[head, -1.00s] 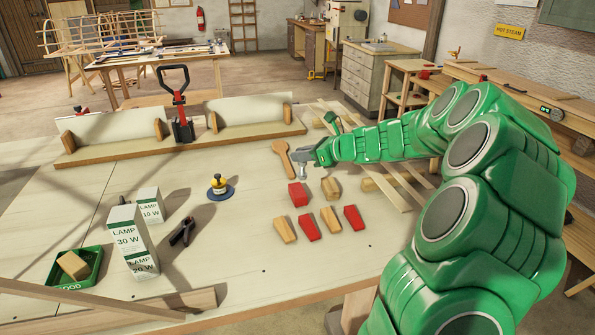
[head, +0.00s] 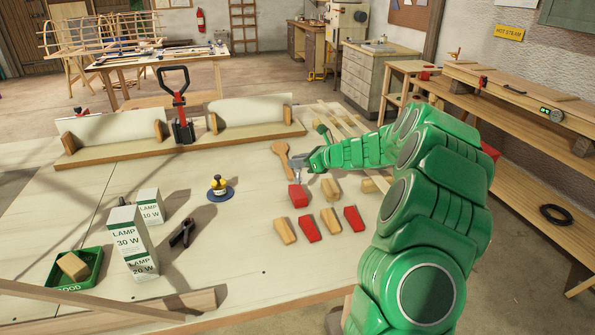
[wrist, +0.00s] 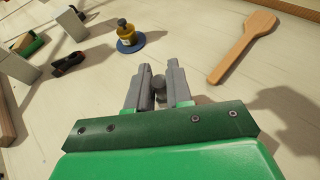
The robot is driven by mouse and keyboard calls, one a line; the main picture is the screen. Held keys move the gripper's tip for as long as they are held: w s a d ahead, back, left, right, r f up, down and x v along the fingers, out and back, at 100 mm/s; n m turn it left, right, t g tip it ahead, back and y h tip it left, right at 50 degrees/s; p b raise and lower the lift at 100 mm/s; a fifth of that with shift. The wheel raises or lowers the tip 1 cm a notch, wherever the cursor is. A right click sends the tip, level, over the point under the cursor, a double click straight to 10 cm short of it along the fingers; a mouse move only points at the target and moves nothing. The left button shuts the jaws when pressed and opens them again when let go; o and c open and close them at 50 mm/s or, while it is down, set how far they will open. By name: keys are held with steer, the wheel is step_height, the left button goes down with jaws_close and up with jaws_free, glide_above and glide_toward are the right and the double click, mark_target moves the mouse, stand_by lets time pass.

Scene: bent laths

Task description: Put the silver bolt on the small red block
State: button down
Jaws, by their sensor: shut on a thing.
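My gripper (head: 297,168) is shut on the silver bolt (wrist: 160,90), which shows grey between the two fingers in the wrist view. In the head view the bolt (head: 296,177) is a small pale shape below the fingertips, just above a red block (head: 298,197). I cannot tell whether bolt and block touch. Two more red blocks (head: 309,230) (head: 353,219) lie nearer the front; which is the small one is hard to tell. No red block shows in the wrist view.
Several wooden blocks (head: 285,232) lie among the red ones. A wooden spoon-shaped piece (head: 281,156) lies behind the gripper. A yellow pot on a blue disc (head: 220,187), a black clamp (head: 183,232) and lamp boxes (head: 125,232) stand left. The bench's front middle is clear.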

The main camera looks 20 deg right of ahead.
mark_target(298, 170)
steer(key=shift+w+f, duration=0.25)
steer(key=shift+f, duration=1.65)
steer(key=c, duration=1)
jaws_free()
steer(key=shift+f, duration=0.1)
